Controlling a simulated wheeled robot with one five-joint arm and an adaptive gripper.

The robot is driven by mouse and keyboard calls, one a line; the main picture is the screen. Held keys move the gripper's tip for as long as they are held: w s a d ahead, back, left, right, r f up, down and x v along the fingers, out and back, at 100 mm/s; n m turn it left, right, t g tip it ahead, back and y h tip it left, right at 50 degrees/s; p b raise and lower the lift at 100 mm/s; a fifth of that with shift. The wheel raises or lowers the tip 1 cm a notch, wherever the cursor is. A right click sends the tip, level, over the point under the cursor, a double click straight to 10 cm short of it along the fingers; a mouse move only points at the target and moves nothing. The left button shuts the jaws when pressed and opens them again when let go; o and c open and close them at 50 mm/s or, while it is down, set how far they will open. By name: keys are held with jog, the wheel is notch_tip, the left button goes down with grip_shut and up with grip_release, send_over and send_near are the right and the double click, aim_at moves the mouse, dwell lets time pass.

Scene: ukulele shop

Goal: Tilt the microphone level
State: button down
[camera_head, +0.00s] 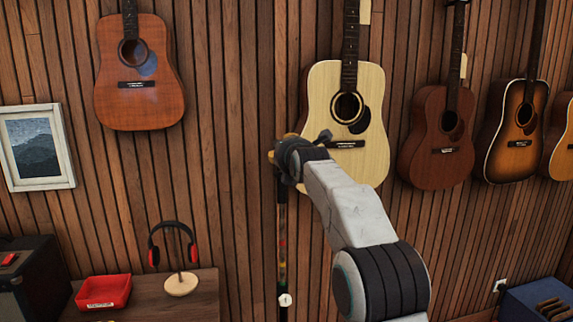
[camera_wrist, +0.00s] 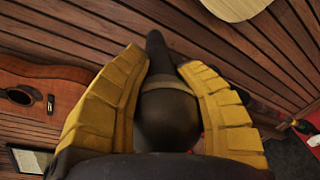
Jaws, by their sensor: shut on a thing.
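The microphone (camera_wrist: 168,115) fills the middle of the wrist view, a dark rounded head with a paler band and a narrower dark body reaching away. The yellow ribbed fingers of my gripper (camera_wrist: 163,65) press on it from both sides, shut on it. In the head view my gripper (camera_head: 275,156) is at the top of a thin upright stand (camera_head: 282,240), in front of the slatted wall. My wrist hides most of the microphone there, so its tilt cannot be told clearly.
Guitars hang on the wall, the nearest a pale one (camera_head: 322,100) behind my arm. A table (camera_head: 200,298) at lower left holds a red tray (camera_head: 103,291) and headphones on a stand (camera_head: 181,284). A black amplifier (camera_head: 38,285) stands at far left, a blue case (camera_head: 520,305) at lower right.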

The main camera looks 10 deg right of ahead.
jog(key=shift+s+f+t+b, duration=0.15)
jog(key=shift+f+t+b, duration=0.1)
jog(key=shift+t+b, duration=0.25)
jog(key=c, duration=0.7)
grip_release()
jog(key=shift+r, duration=0.1)
jog(key=shift+c, duration=0.2)
jog(key=shift+s, duration=0.1)
jog(key=s+r, duration=0.1)
jog(key=s, duration=1)
jog(key=shift+s, duration=0.4)
